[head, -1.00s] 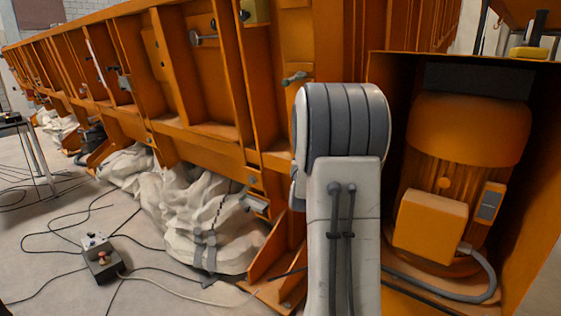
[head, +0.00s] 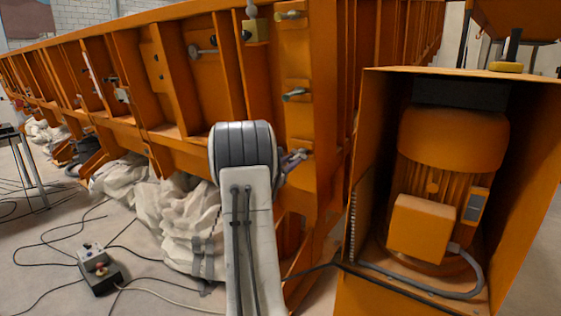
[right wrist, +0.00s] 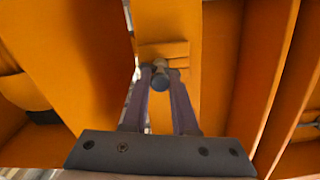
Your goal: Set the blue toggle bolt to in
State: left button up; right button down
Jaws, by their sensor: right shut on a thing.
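The blue toggle bolt shows in the right wrist view as a round, blue-grey end (right wrist: 160,80) between my fingertips, in front of a small orange block on the frame. My right gripper (right wrist: 161,75) is shut on it, with a finger on each side. In the head view the same gripper (head: 293,160) is at the lowest of the bolts on the orange post, partly behind my forearm. The bolt's far part is hidden by the fingers, and I cannot tell how far in it sits. My left gripper is not in view.
A grey bolt (head: 295,94) and a yellowish one (head: 290,15) stick out higher on the post. An orange motor (head: 452,140) stands in an open housing to the right. A control box (head: 98,268) and cables lie on the floor at left.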

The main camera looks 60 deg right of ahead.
jog(key=shift+r, duration=0.1)
jog(key=c, duration=0.7)
grip_release()
jog(key=shift+a, duration=0.1)
jog(key=a, duration=0.6)
jog(key=w+a, duration=0.1)
jog(key=a, duration=0.3)
jog(key=shift+a+f, duration=0.1)
jog(key=shift+f, duration=0.25)
